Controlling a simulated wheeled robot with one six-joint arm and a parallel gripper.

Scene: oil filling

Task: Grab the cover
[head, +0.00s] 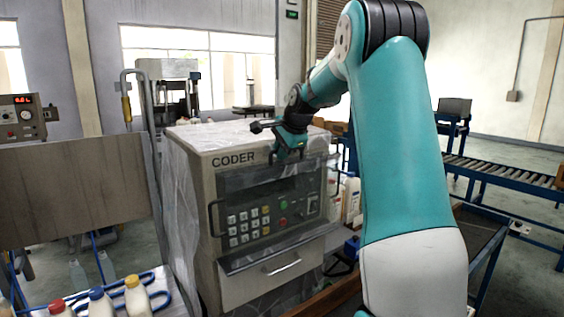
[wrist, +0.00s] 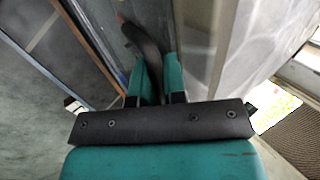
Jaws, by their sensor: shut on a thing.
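My gripper (head: 286,154) is at the upper front edge of the grey machine marked CODER (head: 221,190). In the wrist view its teal fingers (wrist: 156,70) are close together on a dark curved bar (wrist: 141,38), which sticks out beyond the fingertips. The bar looks like a handle, but I cannot tell for certain that it belongs to the cover. A dark panel (head: 243,181) spans the machine's front just below my gripper. The gripper hides part of the machine's top edge, and the exact contact is too small to see in the head view.
A keypad (head: 248,226) and a drawer (head: 272,276) are on the machine's front. Bottles with coloured caps (head: 137,297) stand at the lower left. More bottles (head: 352,200) stand right of the machine. A roller conveyor (head: 500,172) runs at the right.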

